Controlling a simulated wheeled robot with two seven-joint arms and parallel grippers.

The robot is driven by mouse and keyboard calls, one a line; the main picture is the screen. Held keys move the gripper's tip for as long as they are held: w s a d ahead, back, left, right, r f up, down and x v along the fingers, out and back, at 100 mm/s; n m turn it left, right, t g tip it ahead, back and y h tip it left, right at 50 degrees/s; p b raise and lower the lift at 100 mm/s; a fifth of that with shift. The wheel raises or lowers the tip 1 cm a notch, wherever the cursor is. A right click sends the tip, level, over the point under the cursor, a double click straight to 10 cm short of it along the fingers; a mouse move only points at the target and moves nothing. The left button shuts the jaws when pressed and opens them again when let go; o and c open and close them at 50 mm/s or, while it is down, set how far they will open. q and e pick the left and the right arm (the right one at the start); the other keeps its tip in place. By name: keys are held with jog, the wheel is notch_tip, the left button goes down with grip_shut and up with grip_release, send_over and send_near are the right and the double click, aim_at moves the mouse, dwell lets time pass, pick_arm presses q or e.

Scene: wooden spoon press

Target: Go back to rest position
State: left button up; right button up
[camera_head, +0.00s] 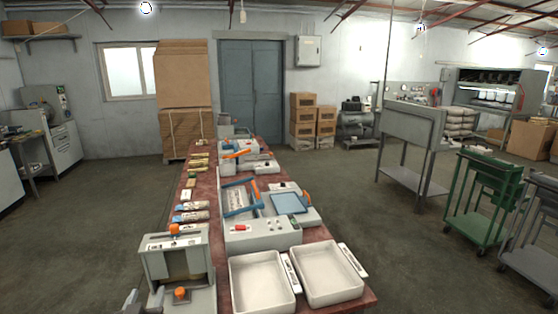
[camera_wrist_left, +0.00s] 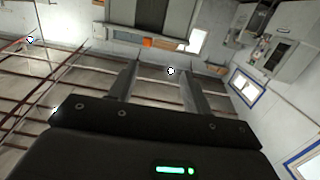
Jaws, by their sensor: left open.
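My left gripper (camera_head: 143,299) shows only its fingertips at the bottom edge of the head view, beside the front left of the spoon press. In the left wrist view the left gripper (camera_wrist_left: 158,82) has its two fingers apart with nothing between them, and it faces the ceiling beams and upper walls. The grey press (camera_head: 178,262) with orange knobs stands at the near left end of the long red table (camera_head: 345,306). My right gripper is in neither view.
Two white trays, the left one (camera_head: 262,284) and the right one (camera_head: 330,273), sit at the table's near end. A grey machine with a red button (camera_head: 262,234) stands behind them. The floor (camera_head: 70,240) left of the table is clear.

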pick_arm(q)
jog(key=s+d+f+m+g+h, duration=0.1)
jog(key=s+d+f+g+h, duration=0.15)
jog(key=s+f, duration=0.4)
jog(key=s+d+f+m+g+h, duration=0.1)
jog(key=s+d+f+m+g, duration=0.2)
jog(key=s+f, duration=0.35)
jog(key=s+d+f+g, duration=0.1)
jog(key=s+f+g, duration=0.25)
jog(key=s, duration=0.55)
jog(key=s+d+f+g, duration=0.1)
jog(key=s+f+g, duration=0.25)
jog(key=s, duration=0.45)
notch_tip(320, 180, down, 26)
jog(key=s+g, duration=0.1)
jog(key=g, duration=0.1)
jog(key=s+a+f+m+g, duration=0.1)
jog(key=s+a+f, duration=0.2)
jog(key=s+f, duration=1.2)
jog(key=shift+s+f+b, duration=0.4)
jog(key=shift+s, duration=0.2)
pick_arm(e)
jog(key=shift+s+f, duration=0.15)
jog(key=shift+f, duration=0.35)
